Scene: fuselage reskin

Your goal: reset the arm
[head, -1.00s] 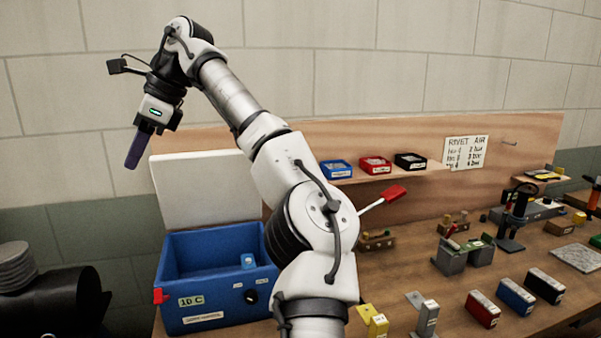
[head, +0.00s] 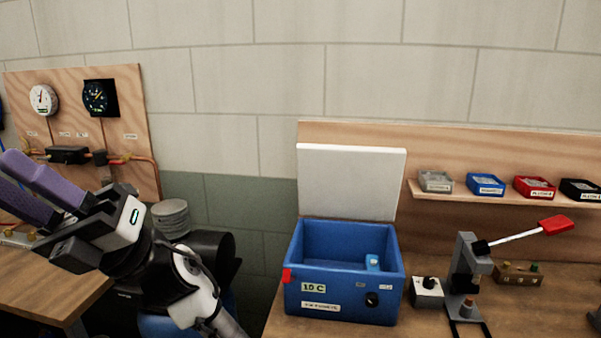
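My gripper (head: 22,190) is at the lower left of the head view, close to the camera, with its purple fingers pointing up and left. The two fingers show side by side, one partly behind the other. Nothing shows between them, but from this angle I cannot tell how far apart they are. My forearm runs down out of the bottom of the picture. The gripper is apart from the workbench things and hides part of the left table.
A blue box (head: 343,307) with its white lid (head: 350,182) raised stands on the right bench, a small blue item (head: 372,262) inside. A lever press (head: 466,275) stands right of it. A gauge board (head: 85,120) is behind the left table (head: 75,290).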

